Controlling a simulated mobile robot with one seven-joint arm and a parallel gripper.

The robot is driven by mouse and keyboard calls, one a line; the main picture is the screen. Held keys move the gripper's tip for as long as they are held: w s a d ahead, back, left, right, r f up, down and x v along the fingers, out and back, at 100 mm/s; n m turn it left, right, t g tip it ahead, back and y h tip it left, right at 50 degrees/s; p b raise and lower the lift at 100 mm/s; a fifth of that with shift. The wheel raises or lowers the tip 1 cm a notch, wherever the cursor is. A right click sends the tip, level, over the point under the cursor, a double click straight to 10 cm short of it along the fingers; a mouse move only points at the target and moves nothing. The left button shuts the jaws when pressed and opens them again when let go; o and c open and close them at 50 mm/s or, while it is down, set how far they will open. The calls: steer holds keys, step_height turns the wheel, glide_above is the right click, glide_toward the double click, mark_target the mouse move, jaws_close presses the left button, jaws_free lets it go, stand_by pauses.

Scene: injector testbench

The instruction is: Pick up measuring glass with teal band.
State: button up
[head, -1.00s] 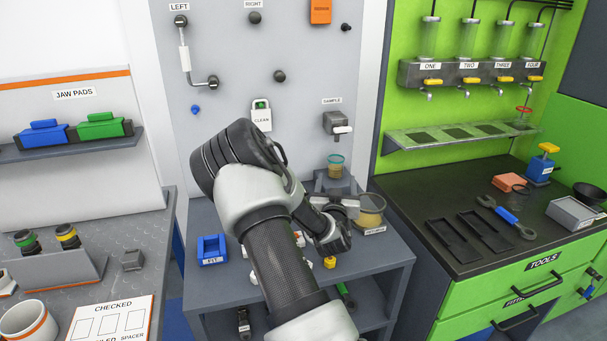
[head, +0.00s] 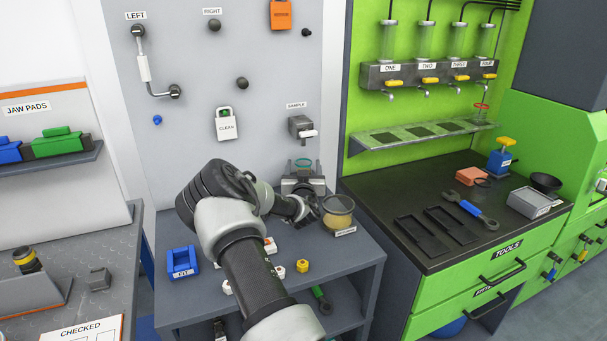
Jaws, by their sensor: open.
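The measuring glass with the teal band (head: 303,165) stands below the sample tap, at the back of the grey bench. Its teal ring and upper part show; my gripper hides its lower part. My gripper (head: 303,184) is open and right in front of the glass, level with its lower body. I cannot tell whether the fingers are around the glass or touch it.
The sample tap (head: 302,128) juts from the panel above the glass. A jar with amber contents (head: 338,211) stands close on the right. A blue FIT block (head: 182,262) and small yellow and white parts lie on the bench. A red-ringed glass (head: 482,108) stands on the green-backed shelf.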

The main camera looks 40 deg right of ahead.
steer(key=shift+w+d, duration=0.15)
steer(key=shift+w, duration=0.05)
steer(key=c, duration=1.2)
steer(key=shift+r, duration=0.15)
